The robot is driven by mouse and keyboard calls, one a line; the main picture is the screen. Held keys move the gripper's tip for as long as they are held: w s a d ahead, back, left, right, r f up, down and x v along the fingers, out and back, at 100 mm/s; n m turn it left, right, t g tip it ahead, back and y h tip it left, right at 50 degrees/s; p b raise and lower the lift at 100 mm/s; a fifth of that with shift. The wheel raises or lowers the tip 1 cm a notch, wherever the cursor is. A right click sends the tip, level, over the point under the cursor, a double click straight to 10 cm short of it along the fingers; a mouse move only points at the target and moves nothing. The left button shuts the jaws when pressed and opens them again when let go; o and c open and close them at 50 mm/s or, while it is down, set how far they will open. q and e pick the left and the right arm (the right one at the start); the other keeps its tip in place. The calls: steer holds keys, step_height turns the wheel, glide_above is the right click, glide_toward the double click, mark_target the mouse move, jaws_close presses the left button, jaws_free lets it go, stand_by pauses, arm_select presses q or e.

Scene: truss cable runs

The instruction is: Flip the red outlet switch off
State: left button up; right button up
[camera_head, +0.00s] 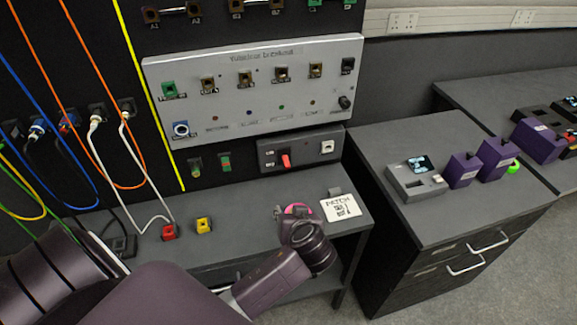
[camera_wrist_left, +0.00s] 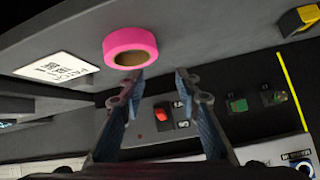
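The red outlet switch (camera_head: 286,160) sits on a dark grey outlet panel (camera_head: 310,151) low on the rack wall, with a white round socket to its right. In the left wrist view the red switch (camera_wrist_left: 162,112) appears between my left gripper's fingers, some way beyond them. My left gripper (camera_wrist_left: 160,76) is open and empty. In the head view the left gripper (camera_head: 293,213) is above the desk, in front of and below the switch, apart from it; its fingers are largely hidden behind the wrist. My right gripper is not in view.
A pink tape roll (camera_wrist_left: 130,45) lies close by the left fingers, beside a white printed card (camera_head: 340,207). Cables hang at the left. A side cabinet (camera_head: 440,215) carries purple boxes and a grey device.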

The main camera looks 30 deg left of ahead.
mark_target(288, 166)
arm_select(q)
steer(key=w+a+r+n+t+y, duration=0.2)
steer(key=w+r+n+y, duration=0.1)
steer(key=w+r, duration=0.4)
steer(key=p+x, duration=0.2)
steer(key=x, duration=0.4)
steer(key=shift+a+f, duration=0.3)
steer(key=shift+a, duration=0.05)
steer(key=shift+w+a+f, duration=0.25)
steer(key=shift+w+a, duration=0.05)
steer(key=shift+w, duration=0.05)
jaws_close()
steer(key=shift+f, duration=0.1)
